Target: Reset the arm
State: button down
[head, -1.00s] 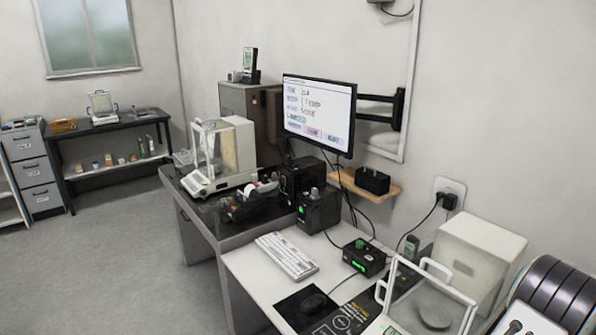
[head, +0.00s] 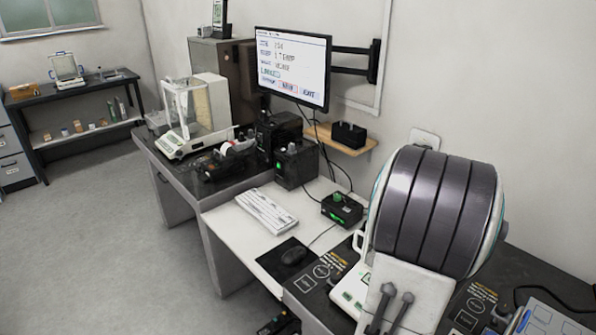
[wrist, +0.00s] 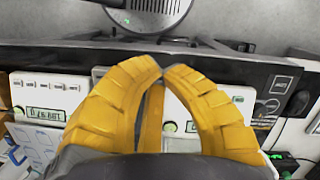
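My arm's dark ribbed link (head: 435,210) with white parts stands large at the right of the head view, in front of the wall and over the near dark table. My gripper (wrist: 163,69) shows in the wrist view with two yellow ribbed fingers curving inward. The fingertips meet or nearly meet, and nothing shows held between them. In the head view I cannot make out the gripper. In the wrist view, white instruments with small displays (wrist: 45,114) lie below the fingers, partly hidden by them.
A glass-sided balance (head: 190,117) stands on the dark table. Open floor (head: 100,230) lies at the left.

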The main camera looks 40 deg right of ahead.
jog(key=w+a+r+n+t, duration=0.1)
jog(key=w+a+r+n, duration=0.2)
jog(key=a, duration=0.4)
jog(key=w+a+r+n+t+h, duration=0.1)
jog(key=w+a+r+n+t, duration=0.1)
jog(key=a+r+n, duration=0.2)
jog(key=w+a+r+n+t+h, duration=0.1)
jog(key=w+a+r+n+t, duration=0.1)
jog(key=a+n, duration=0.4)
jog(key=shift+w+a+r, duration=0.85)
jog(key=shift+a+r, duration=0.2)
jog(key=shift+a, duration=1.05)
